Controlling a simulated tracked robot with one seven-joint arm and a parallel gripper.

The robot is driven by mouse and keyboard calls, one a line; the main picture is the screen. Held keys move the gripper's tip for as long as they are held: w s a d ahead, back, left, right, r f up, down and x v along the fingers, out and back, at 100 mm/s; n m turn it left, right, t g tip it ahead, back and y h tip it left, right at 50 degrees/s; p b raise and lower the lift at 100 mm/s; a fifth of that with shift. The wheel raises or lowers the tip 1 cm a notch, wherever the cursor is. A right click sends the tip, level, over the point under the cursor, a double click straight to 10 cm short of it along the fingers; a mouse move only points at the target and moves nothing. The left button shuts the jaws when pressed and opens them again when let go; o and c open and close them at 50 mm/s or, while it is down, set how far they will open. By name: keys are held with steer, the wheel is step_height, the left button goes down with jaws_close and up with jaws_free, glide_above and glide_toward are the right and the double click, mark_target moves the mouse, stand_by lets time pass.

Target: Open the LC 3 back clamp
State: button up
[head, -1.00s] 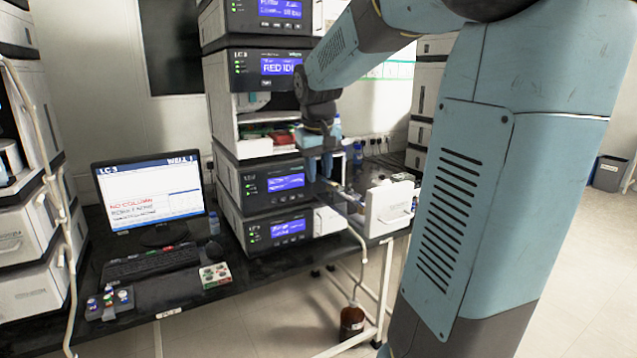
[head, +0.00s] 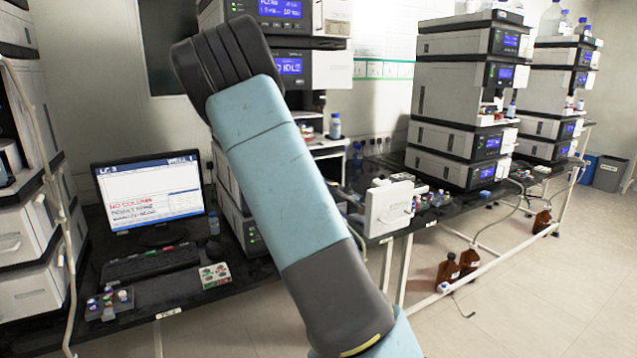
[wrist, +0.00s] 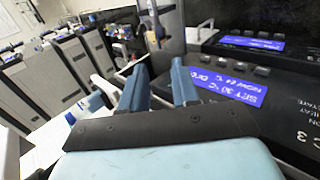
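The LC 3 stack (head: 290,68) stands on the bench in the head view, largely hidden behind my arm. In the wrist view its dark front panel (wrist: 285,100) with blue displays is close on the right, appearing tilted. My gripper (wrist: 160,80) shows two blue fingers apart, with nothing seen between them. It is beside the stack's front; the head view does not show it. A grey upright part (wrist: 168,30) stands beyond the fingertips. I cannot make out the back clamp clearly or tell its state.
A monitor (head: 150,190) reads LC 3, NO COLUMN, with a keyboard (head: 150,262) before it. A white open door or panel (head: 388,208) stands right of the stack. More instrument stacks (head: 455,90) line the bench to the right. Brown bottles (head: 447,270) stand below.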

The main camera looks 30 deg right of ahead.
steer(key=x, duration=1.3)
steer(key=shift+w+d+f, duration=0.15)
steer(key=shift+w+d, duration=0.15)
steer(key=shift+d, duration=0.05)
jaws_close()
steer(key=shift+a, duration=0.15)
